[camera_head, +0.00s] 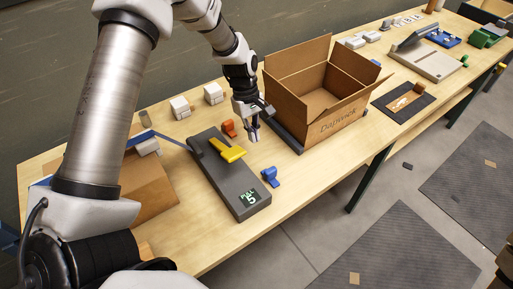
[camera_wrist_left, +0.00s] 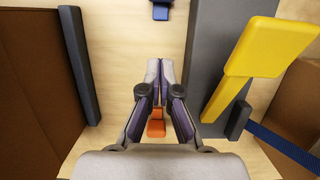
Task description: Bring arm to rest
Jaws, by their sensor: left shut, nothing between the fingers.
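My left gripper (camera_head: 255,136) hangs above the wooden table (camera_head: 300,178), between the dark grey device with a yellow lever (camera_head: 228,151) and the open cardboard box (camera_head: 345,118). In the left wrist view its fingers (camera_wrist_left: 160,68) are closed together and hold nothing. An orange piece (camera_wrist_left: 157,122) shows on the table beneath and behind the fingers; in the head view it is an orange-red block (camera_head: 228,128) to the left of the gripper. My left arm comes in from the left and top of the head view. My right gripper is in neither view.
A blue piece (camera_head: 270,176) stands beside the grey device (camera_head: 228,186). White blocks (camera_head: 180,107) sit at the back. A second cardboard box (camera_head: 150,185) is at the left, partly behind my arm. A black mat (camera_head: 404,102) lies right of the open box. Bare table shows along the front.

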